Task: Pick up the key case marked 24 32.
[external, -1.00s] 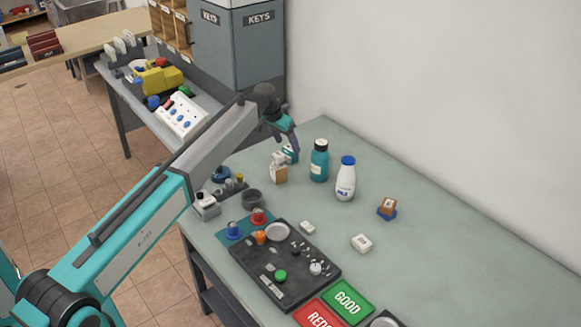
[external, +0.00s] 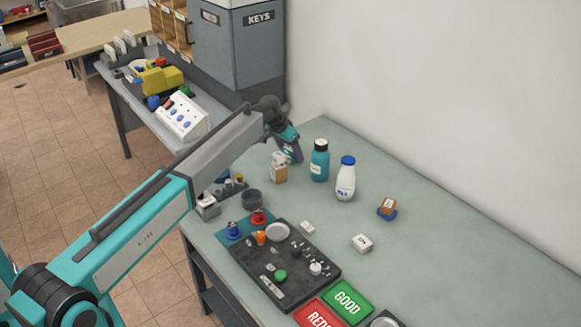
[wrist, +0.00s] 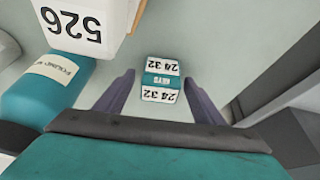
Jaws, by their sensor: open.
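The key case marked 24 32 (wrist: 160,80) is a small white block with a teal band reading KEYS. In the wrist view it stands on the table between and beyond the two fingertips, its number upside down. My gripper (wrist: 158,92) is open and empty, with a purple-grey finger on each side of the case and no visible contact. In the external view my gripper (external: 292,150) is at the back left of the table and hides the case.
A block marked 526 (wrist: 82,25) stands close on the left in the wrist view, with a teal bottle (wrist: 45,88) nearby.

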